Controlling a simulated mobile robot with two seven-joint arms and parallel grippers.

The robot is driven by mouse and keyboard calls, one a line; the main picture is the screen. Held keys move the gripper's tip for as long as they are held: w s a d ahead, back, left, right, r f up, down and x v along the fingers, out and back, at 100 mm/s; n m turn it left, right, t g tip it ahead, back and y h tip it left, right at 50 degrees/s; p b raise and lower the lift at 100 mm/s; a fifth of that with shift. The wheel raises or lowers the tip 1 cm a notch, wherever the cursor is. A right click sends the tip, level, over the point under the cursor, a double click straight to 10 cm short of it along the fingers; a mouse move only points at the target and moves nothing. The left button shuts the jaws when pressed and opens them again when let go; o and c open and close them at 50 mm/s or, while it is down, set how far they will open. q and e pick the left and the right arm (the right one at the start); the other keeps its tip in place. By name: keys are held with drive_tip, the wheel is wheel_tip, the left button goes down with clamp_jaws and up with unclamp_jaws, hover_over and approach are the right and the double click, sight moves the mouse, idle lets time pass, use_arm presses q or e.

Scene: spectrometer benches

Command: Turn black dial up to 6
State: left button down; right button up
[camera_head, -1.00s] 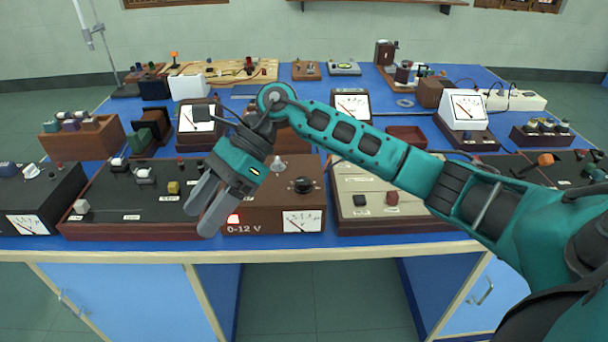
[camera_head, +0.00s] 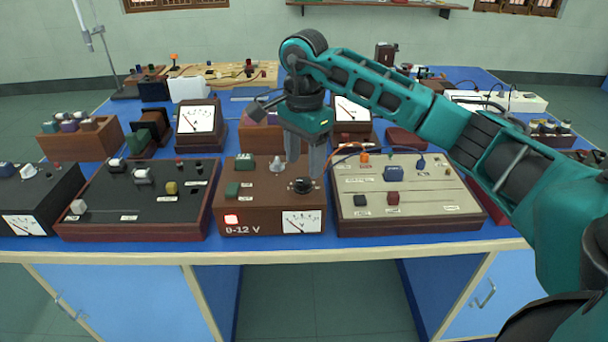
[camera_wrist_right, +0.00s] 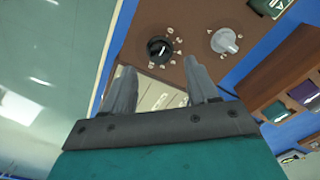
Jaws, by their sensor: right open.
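The black dial (camera_head: 301,186) is a round knob on top of the brown 0-12 V power supply box (camera_head: 259,205), near its right side. I cannot tell the dial's setting. My left gripper is out of view.
A grey knob (camera_head: 277,165) sits behind and left of the dial; it also shows in the wrist view (camera_wrist_right: 225,41). A red lit switch (camera_head: 231,219) and a meter (camera_head: 302,222) are on the box's front. A dark panel (camera_head: 135,215) stands left, a pale panel (camera_head: 405,210) right.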

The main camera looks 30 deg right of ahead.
sight(304, 180)
drive_tip(key=shift+f, duration=2.2)
drive_tip(key=c, duration=1)
drive_tip(key=shift+c, duration=0.2)
